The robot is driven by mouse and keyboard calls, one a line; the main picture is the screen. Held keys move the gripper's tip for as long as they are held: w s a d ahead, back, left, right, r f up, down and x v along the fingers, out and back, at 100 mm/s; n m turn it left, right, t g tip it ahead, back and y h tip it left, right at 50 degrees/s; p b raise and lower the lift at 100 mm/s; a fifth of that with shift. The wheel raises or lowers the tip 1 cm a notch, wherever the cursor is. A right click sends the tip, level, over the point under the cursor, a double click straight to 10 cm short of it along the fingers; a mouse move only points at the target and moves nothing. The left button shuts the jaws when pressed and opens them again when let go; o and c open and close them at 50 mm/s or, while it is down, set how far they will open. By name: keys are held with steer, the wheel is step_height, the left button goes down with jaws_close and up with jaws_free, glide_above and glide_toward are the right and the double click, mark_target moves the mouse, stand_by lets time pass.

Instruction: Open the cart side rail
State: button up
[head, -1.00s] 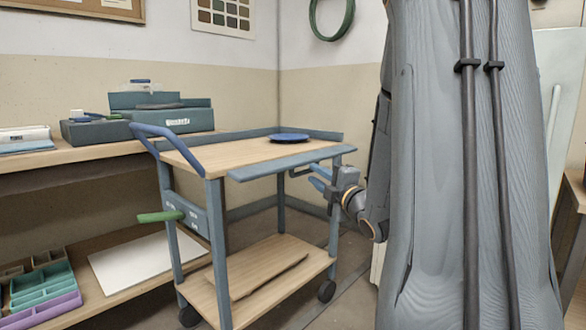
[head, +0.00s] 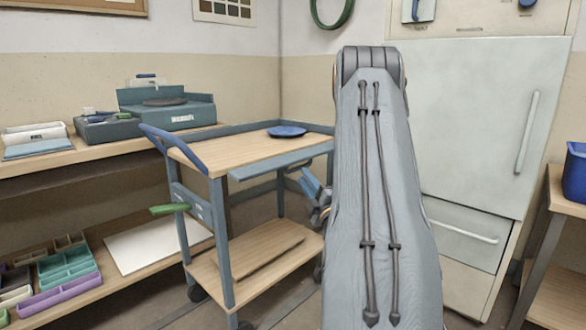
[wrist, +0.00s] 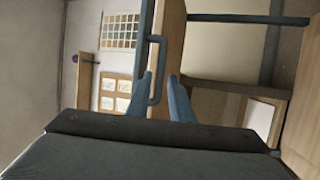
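The cart (head: 262,148) stands left of centre, with a wooden top and a blue-grey frame. Its side rail (head: 280,160) is a blue-grey strip along the near edge of the top. In the wrist view a D-shaped grey handle (wrist: 157,70) stands out from the cart's edge. My gripper (wrist: 162,82) is open, with one finger on each side of the handle's lower part in that picture; I cannot tell whether they touch it. In the head view the gripper (head: 311,182) is just below the rail's right end, partly hidden by my arm.
A blue plate (head: 287,131) lies on the cart top. A blue push handle (head: 172,145) and a green lever (head: 170,209) are at the cart's left. Shelves with boxes and trays stand left. A pale fridge-like cabinet (head: 475,120) stands behind my arm at right.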

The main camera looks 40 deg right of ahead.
mark_target(299, 169)
steer(key=b+x, duration=0.1)
steer(key=x, duration=0.5)
steer(key=shift+w+a, duration=0.1)
steer(key=shift+w, duration=0.15)
steer(key=shift+r, duration=0.1)
jaws_close()
